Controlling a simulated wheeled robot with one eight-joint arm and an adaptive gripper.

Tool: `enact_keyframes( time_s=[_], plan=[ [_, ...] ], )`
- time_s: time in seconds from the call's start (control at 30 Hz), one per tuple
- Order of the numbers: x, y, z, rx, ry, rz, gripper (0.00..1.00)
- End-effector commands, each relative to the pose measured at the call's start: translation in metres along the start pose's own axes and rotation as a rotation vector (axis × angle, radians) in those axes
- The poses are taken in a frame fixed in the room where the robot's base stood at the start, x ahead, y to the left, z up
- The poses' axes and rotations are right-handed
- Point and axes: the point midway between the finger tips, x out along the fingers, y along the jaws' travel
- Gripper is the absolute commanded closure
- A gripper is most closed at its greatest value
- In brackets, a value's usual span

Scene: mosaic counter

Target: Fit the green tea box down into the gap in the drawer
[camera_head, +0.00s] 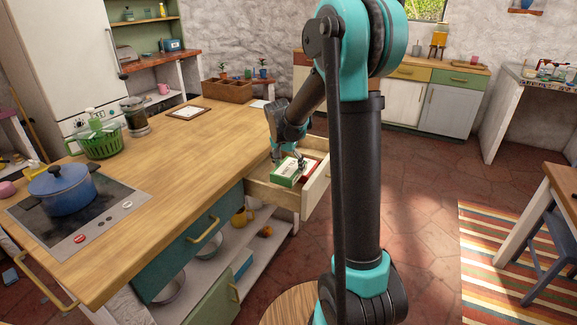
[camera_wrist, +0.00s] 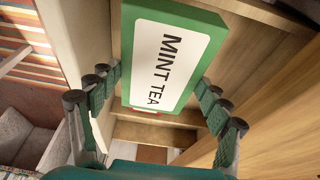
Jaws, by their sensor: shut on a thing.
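The green tea box (camera_head: 286,173), with a white label reading MINT TEA, is in my gripper over the open wooden drawer (camera_head: 275,194). The box also shows in the wrist view (camera_wrist: 170,50), between the two teal-padded fingers. My gripper (camera_head: 287,160) is shut on it from above. The box looks slightly tilted, and I cannot tell how far its lower end is inside the drawer. A red item (camera_head: 309,167) lies in the drawer beside the box. The gap is mostly hidden by the box and gripper.
The wooden counter (camera_head: 190,150) lies left of the drawer. A blue pot (camera_head: 62,190) sits on the hob, with a green basket (camera_head: 98,142) behind it. A brown divided crate (camera_head: 228,90) stands at the counter's far end. Open tiled floor (camera_head: 420,190) lies to the right.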

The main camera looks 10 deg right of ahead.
Motion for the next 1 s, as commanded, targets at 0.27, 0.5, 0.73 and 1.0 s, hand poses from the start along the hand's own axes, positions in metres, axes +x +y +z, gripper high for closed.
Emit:
enact_keyframes(
  time_s=[0.27, 0.5, 0.73, 1.0],
  plan=[
    [0.001, 0.0, 0.0, 0.0, 0.0, 0.0, 0.55],
    [0.004, 0.0, 0.001, 0.0, 0.0, 0.0, 0.55],
    [0.008, 0.0, 0.002, 0.0, 0.0, 0.0, 0.55],
    [0.011, 0.0, 0.003, 0.0, 0.0, 0.0, 0.55]
  ],
)
